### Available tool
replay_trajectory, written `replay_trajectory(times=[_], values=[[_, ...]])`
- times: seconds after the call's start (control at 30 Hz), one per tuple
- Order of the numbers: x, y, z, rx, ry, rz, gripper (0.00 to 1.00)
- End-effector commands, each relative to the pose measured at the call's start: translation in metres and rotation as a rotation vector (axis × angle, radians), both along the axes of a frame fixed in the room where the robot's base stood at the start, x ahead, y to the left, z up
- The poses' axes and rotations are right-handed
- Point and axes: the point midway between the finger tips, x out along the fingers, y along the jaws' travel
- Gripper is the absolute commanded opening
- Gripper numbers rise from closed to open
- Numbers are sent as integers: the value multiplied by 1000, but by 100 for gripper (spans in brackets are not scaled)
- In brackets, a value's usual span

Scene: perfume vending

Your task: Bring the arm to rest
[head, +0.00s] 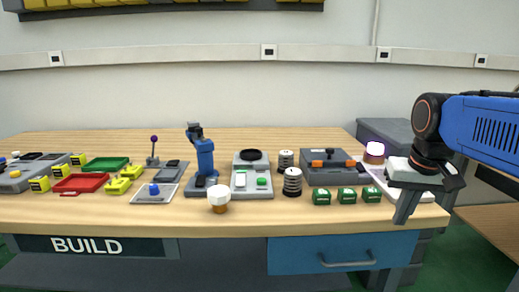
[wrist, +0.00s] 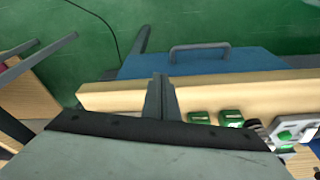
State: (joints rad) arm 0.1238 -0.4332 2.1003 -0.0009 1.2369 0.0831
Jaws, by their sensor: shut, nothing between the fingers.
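My gripper (head: 402,208) hangs at the right end of the workbench in the head view, fingers pointing down near the bench's front right corner. In the wrist view its two fingers (wrist: 161,98) are together, with nothing between them. My blue arm reaches in from the right edge of the head view. The gripper is apart from the small objects on the bench. Whether it clears the bench edge by much, I cannot tell.
A blue drawer (head: 300,253) is below. Green floor (wrist: 200,25) lies in front.

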Motion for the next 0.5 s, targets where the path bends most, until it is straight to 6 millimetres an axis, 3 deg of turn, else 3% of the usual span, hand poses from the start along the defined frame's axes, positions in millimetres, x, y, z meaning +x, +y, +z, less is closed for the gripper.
replay_trajectory(times=[0.03, 0.3, 0.5], values=[[-15, 7, -10, -3, -16, 20, 0], [-78, 30, -70, -23, -102, 121, 0], [-113, 40, -111, -33, -151, 180, 0]])
